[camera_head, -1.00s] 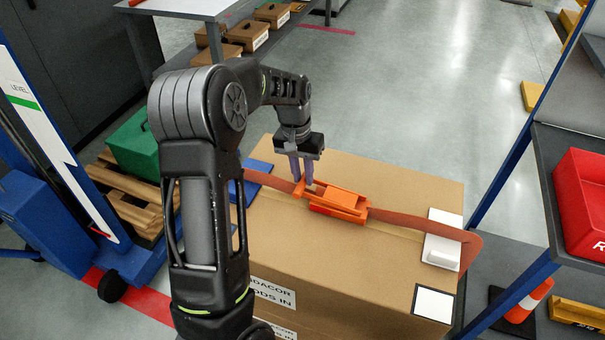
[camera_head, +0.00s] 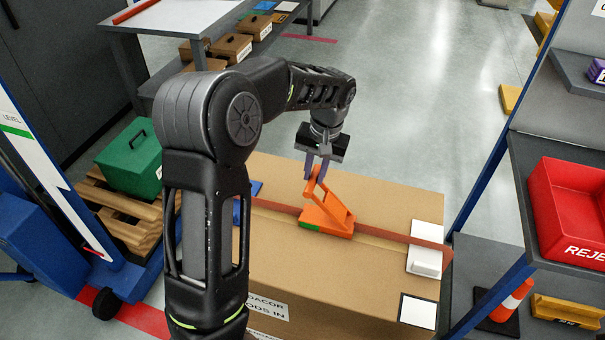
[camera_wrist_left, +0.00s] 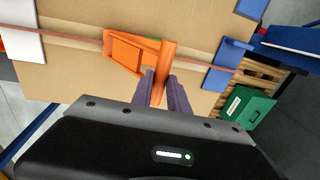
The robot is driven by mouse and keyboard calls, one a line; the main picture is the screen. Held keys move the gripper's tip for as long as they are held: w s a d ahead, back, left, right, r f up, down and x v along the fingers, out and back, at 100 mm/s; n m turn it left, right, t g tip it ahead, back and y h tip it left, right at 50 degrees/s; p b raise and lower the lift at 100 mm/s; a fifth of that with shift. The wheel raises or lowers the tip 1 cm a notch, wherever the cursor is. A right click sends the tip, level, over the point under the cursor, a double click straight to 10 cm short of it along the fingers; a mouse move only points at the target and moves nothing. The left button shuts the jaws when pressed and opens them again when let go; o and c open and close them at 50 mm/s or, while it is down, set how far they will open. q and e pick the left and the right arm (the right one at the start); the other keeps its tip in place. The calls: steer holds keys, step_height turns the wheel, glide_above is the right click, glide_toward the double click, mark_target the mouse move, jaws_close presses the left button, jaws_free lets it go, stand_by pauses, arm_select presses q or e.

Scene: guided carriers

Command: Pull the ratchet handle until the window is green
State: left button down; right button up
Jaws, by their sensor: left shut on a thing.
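The orange ratchet (camera_head: 328,222) sits on the strap across the top of a large cardboard box. Its handle (camera_head: 318,182) stands raised and tilted above the body. My left gripper (camera_head: 316,172) is shut on the upper end of the handle; in the left wrist view the fingers (camera_wrist_left: 162,92) close around the orange handle (camera_wrist_left: 166,62). The window (camera_head: 310,227) on the ratchet's near side shows green. The reddish-brown strap (camera_head: 390,237) runs straight and flat over the box. My right gripper is not seen.
The cardboard box (camera_head: 350,280) has a white corner piece (camera_head: 425,260) at right and a blue one (camera_head: 255,188) at left. A shelf with a red bin (camera_head: 570,210) stands to the right. A green case (camera_head: 130,155) lies on a pallet at left.

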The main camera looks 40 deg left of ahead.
mark_target(327, 195)
arm_select(q)
steer(key=shift+w+d, duration=0.2)
steer(key=shift+d, duration=0.75)
steer(key=shift+w+d, duration=0.15)
steer(key=shift+d, duration=0.75)
steer(key=c, duration=1.6)
jaws_free()
steer(key=shift+c, duration=0.2)
steer(key=o, duration=0.3)
steer(key=shift+w, duration=0.2)
steer(key=shift+o, duration=0.2)
steer(key=shift+s+a+r, duration=0.1)
steer(key=shift+a+r, duration=0.05)
steer(key=shift+a, duration=0.05)
steer(key=shift+r, duration=0.1)
step_height(327, 195, up, 8)
steer(key=shift+d+f+b, duration=0.2)
steer(key=shift+d+b, duration=0.1)
steer(key=shift+d, duration=0.15)
steer(key=shift+w, duration=0.2)
steer(key=shift+c, duration=0.3)
